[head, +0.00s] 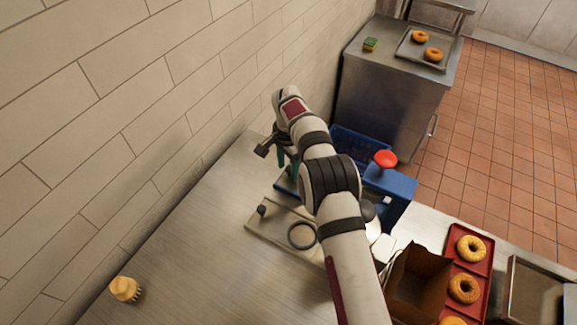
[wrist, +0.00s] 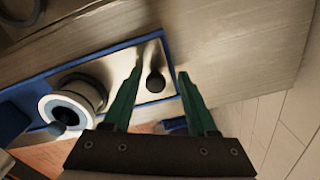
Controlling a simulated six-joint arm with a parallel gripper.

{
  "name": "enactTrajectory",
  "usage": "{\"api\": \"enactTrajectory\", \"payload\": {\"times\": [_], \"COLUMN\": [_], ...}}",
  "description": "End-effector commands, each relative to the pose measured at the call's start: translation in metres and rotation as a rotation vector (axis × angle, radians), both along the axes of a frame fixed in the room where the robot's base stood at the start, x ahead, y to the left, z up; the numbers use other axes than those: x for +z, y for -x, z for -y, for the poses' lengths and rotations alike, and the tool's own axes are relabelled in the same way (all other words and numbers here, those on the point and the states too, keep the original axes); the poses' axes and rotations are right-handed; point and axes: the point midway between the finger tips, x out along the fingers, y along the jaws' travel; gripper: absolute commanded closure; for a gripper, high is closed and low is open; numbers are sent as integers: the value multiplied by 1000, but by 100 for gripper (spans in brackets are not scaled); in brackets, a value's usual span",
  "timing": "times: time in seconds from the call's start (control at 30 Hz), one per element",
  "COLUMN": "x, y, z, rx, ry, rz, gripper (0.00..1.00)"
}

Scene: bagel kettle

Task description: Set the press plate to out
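The press has a blue frame (head: 398,186) with a red knob (head: 385,158) on top; my arm hides much of it in the head view. In the wrist view, its blue-edged base holds a bright metal plate (wrist: 115,68) with a round black knob (wrist: 155,82) near one end. A pale cylinder (wrist: 75,98) with a dark centre stands farther along the base. My gripper (wrist: 160,63) has its green fingers spread open, with the knob showing between them; I cannot tell if they touch it. In the head view, my gripper (head: 288,162) is low near the wall, partly hidden.
A light board with a ring (head: 302,235) and dark knob lies beside the press. An open cardboard box (head: 418,283) and a red tray (head: 487,262) with bagels are at lower right. A yellow brush (head: 125,289) stands at lower left. The left worktop is mostly clear; a wall borders it.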

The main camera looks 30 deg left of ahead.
Motion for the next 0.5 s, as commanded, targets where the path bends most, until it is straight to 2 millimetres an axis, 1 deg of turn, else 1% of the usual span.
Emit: {"api": "enactTrajectory", "payload": {"times": [0.17,0.27,0.37,0.5], "x": [3,17,40,81], "y": [0,0,-1,0], "z": [0,0,0,0], "rx": [-1,-1,-2,-1], "ry": [1,-1,-1,-2], "rz": [0,0,1,2], "gripper": [42,42,42,42]}}
